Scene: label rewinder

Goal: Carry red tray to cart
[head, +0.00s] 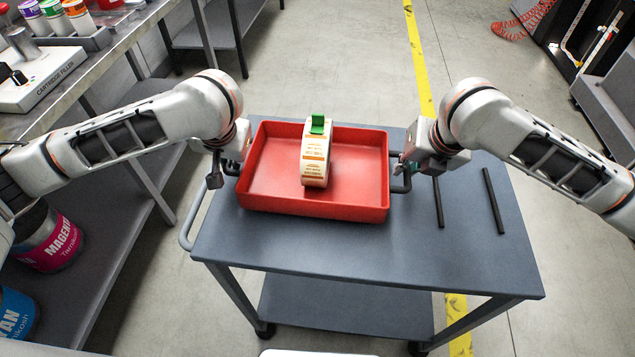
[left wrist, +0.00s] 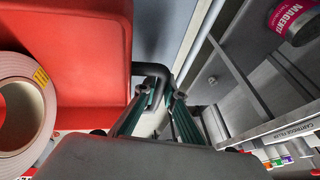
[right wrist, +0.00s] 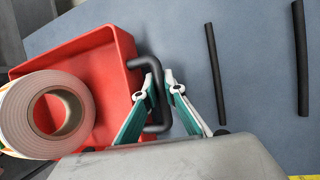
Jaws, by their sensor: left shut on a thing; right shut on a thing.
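The red tray (head: 270,192) is level over the top of the grey cart (head: 430,260), toward its left part. I cannot tell whether it touches the cart top. A label roll (head: 315,160) with a green tab stands inside the tray. My left gripper (head: 228,166) is shut on the tray's black left handle, which shows in the left wrist view (left wrist: 187,62). My right gripper (head: 402,168) is shut on the black right handle, which shows between the fingers in the right wrist view (right wrist: 160,95).
Two black bars (head: 493,200) lie on the cart top right of the tray. A workbench with a cartridge filler (head: 38,80) stands at the left, with a magenta bucket (head: 52,245) on its lower shelf. A dark machine (head: 590,50) stands at the back right. Floor behind the cart is clear.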

